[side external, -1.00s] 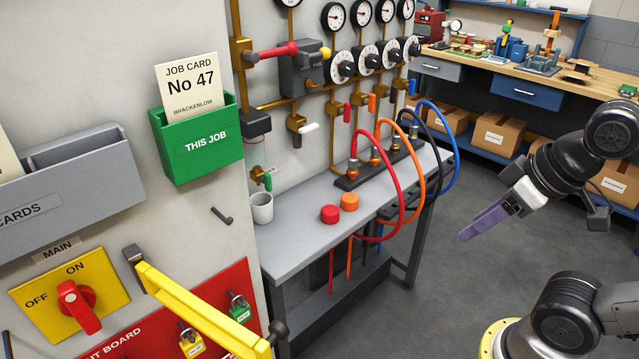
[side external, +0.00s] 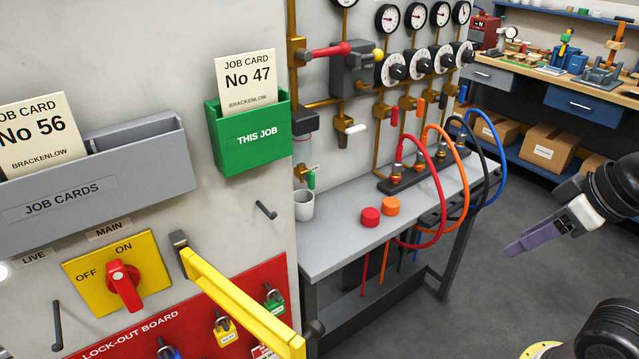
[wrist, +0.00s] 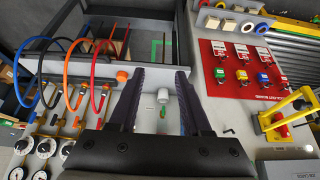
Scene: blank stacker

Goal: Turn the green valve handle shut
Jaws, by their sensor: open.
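The green valve handle (side external: 311,179) hangs down from a small brass tap on the grey wall panel. It is just above a white mug (side external: 304,204) on the bench. In the wrist view the green handle (wrist: 162,113) shows small between my fingers, beside the mug (wrist: 162,96). My gripper (side external: 525,243) has purple fingers and is in the air, right of the bench and well apart from the handle. In the wrist view my gripper (wrist: 158,72) is open, with nothing between its fingers at close range.
A grey bench (side external: 335,235) carries a red cap (side external: 370,217), an orange cap (side external: 391,206) and a manifold with looping coloured hoses (side external: 430,180). A yellow bar (side external: 240,305) juts from the panel at front. The floor between my gripper and the bench is clear.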

